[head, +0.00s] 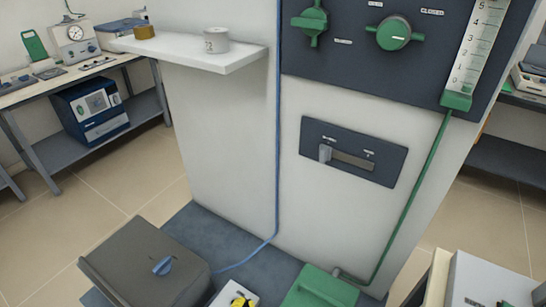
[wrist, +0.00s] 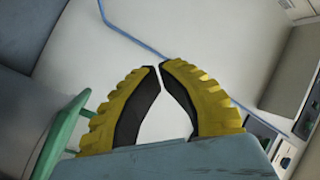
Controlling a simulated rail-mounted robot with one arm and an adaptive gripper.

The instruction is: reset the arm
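My gripper (wrist: 159,66) shows in the wrist view with two ridged yellow fingers and dark inner pads. Its fingertips are almost touching, and only a pale surface shows in the gap behind them, so it is shut on nothing. In the head view, the arm does not clearly show. A small yellow and black piece at the bottom edge is cut off, and I cannot tell whether it is part of my gripper.
A white column carries a dark panel (head: 345,62) with green knobs, and a slotted panel (head: 352,152) below. A white shelf (head: 190,52) holds a white cylinder (head: 216,40). A grey box (head: 145,262) and a green box (head: 318,287) stand at the base. Thin hoses run down the column.

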